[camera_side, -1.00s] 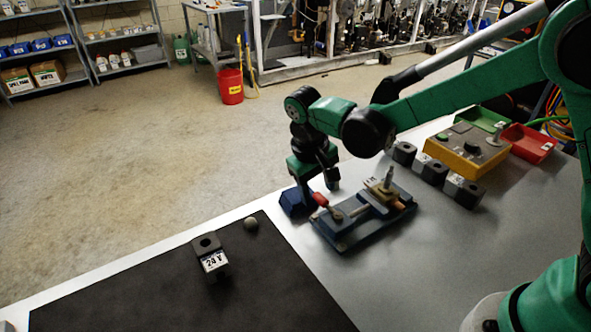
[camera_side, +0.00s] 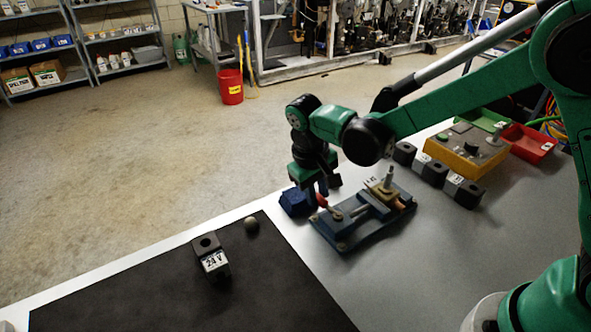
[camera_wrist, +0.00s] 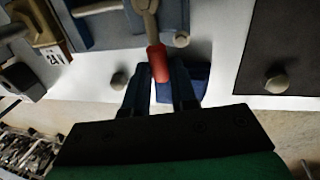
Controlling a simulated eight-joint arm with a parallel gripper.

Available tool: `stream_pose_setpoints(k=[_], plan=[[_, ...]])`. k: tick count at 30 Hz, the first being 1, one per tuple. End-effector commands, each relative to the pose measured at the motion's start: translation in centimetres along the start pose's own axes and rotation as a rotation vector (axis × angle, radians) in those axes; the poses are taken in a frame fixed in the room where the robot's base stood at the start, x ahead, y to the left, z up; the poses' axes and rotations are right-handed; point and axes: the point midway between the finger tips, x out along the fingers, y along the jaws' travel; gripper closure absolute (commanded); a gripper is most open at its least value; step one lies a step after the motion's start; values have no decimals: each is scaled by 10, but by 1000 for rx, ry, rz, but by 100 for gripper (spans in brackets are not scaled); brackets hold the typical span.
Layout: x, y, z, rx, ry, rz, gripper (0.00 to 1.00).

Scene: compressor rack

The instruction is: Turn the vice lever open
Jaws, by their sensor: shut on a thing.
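The vice (camera_side: 362,218) is a blue base on the bench with a brass-coloured jaw block and a metal screw. Its lever has a red handle (camera_side: 321,200) on the side toward my gripper. In the wrist view the red handle (camera_wrist: 157,64) lies between the two fingertips of my gripper (camera_wrist: 160,82). My gripper (camera_side: 318,188) is shut on the red handle, low over the bench by the vice. A dark blue block (camera_side: 293,203) stands just left of the gripper, and also shows behind the fingers in the wrist view (camera_wrist: 190,85).
A black mat (camera_side: 190,275) holds a 24 V block (camera_side: 213,262) and a small round knob (camera_side: 252,224). Several dark blocks (camera_side: 433,172), a yellow control box (camera_side: 464,150) and a red tray (camera_side: 528,143) stand at the right. Bare bench lies in front of the vice.

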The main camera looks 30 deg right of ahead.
Motion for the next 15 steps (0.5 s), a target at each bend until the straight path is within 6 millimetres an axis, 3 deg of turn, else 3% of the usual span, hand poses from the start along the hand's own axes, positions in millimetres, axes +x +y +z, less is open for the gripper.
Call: stream_pose_setpoints(k=[15], plan=[[-4, -21, 6, -393, 80, 0, 100]])
